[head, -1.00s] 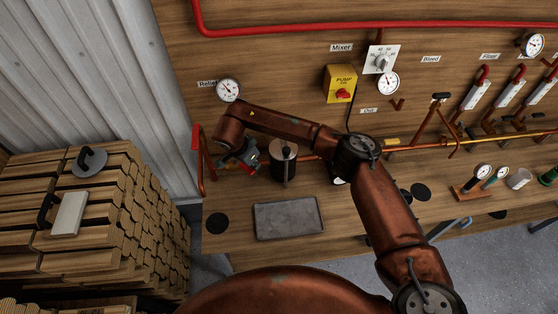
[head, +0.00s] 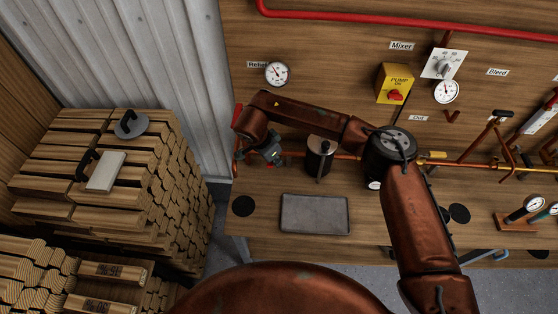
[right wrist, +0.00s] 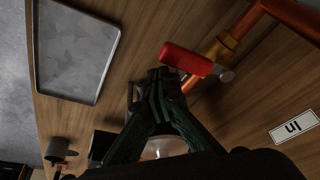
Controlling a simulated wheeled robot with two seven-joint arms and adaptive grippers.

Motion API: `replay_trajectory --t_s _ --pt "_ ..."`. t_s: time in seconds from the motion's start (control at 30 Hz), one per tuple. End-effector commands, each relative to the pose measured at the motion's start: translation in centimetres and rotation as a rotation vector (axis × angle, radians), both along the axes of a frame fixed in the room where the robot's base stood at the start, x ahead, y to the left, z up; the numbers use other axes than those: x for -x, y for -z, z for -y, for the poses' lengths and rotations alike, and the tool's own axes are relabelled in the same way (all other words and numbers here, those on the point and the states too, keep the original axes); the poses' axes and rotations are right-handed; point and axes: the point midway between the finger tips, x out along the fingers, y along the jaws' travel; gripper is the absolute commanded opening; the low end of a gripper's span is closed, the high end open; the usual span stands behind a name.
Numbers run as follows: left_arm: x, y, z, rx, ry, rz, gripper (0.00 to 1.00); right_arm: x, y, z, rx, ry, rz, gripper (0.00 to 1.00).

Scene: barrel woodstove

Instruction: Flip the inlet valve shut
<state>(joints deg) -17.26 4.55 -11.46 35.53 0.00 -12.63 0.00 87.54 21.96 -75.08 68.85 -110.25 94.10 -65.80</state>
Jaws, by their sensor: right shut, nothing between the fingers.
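In the right wrist view, the red handle of a valve (right wrist: 187,59) sits on a copper pipe with a brass fitting (right wrist: 221,48), near a label reading "In" (right wrist: 295,126). My right gripper (right wrist: 160,74) is shut and empty. Its fingertips are close to the handle's near end; I cannot tell whether they touch. In the head view my right gripper (head: 272,155) is low by the panel, left of a dark cylinder with a light top (head: 319,158). My right arm hides most of the valve area there. My left gripper is not in view.
A grey metal tray (head: 315,214) lies on the bench in front of the gripper. Stacked firewood (head: 120,180) stands at left.

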Motion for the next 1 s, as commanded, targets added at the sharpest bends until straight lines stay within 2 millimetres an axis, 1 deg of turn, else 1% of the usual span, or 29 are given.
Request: replay_trajectory --t_s 0.47,0.57,0.67,0.83,0.87,0.9,1.0 --pt "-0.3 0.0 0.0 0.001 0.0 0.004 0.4 0.0 0.0 -0.1 -0.001 -0.001 0.0 0.0" --pt "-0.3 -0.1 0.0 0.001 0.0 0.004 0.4 0.0 -0.1 0.1 0.0 -0.001 0.0 0.0" --pt "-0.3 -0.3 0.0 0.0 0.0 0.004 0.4 0.0 -0.1 0.9 -0.001 -0.003 0.001 0.0" --pt "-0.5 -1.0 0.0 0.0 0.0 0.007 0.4 0.1 -0.3 3.7 0.001 -0.009 0.001 0.0" --pt "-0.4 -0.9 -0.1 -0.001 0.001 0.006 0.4 0.0 -1.2 2.9 -0.004 -0.014 0.004 0.0" --pt "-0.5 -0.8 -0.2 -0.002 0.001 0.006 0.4 0.0 -2.1 2.5 -0.003 -0.014 0.005 0.0" --pt "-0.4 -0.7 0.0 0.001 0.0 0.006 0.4 0.0 -4.2 1.7 -0.001 -0.012 0.005 0.0"
